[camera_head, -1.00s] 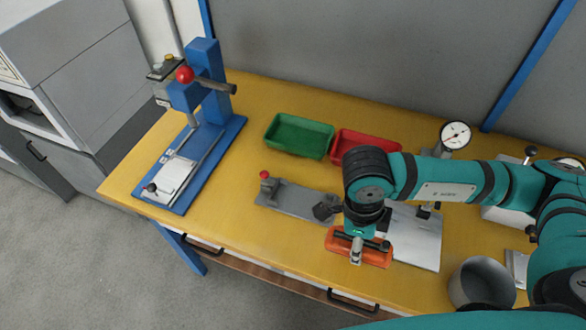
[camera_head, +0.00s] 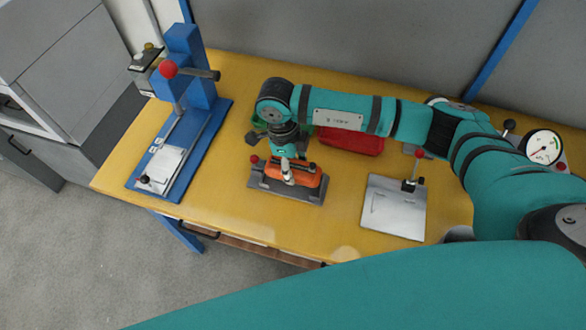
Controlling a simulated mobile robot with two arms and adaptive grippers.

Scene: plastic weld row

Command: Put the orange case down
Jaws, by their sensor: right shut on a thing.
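The orange case (camera_head: 309,178) is over the dark grey fixture plate (camera_head: 258,183) in the middle of the yellow table. My right gripper (camera_head: 287,172) reaches down onto the case from above and is shut on it. I cannot tell whether the case touches the plate or is held just above it. The gripper and wrist hide part of the case and plate. A small red knob (camera_head: 254,159) shows at the plate's left end. My left gripper is not in view.
A blue press (camera_head: 190,70) with a red ball handle stands on the left. A red tray (camera_head: 350,141) lies behind my right arm; a green tray (camera_head: 262,124) is mostly hidden. A silver plate with a clamp (camera_head: 393,215) lies right of the case. The yellow table's (camera_head: 240,220) front is clear.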

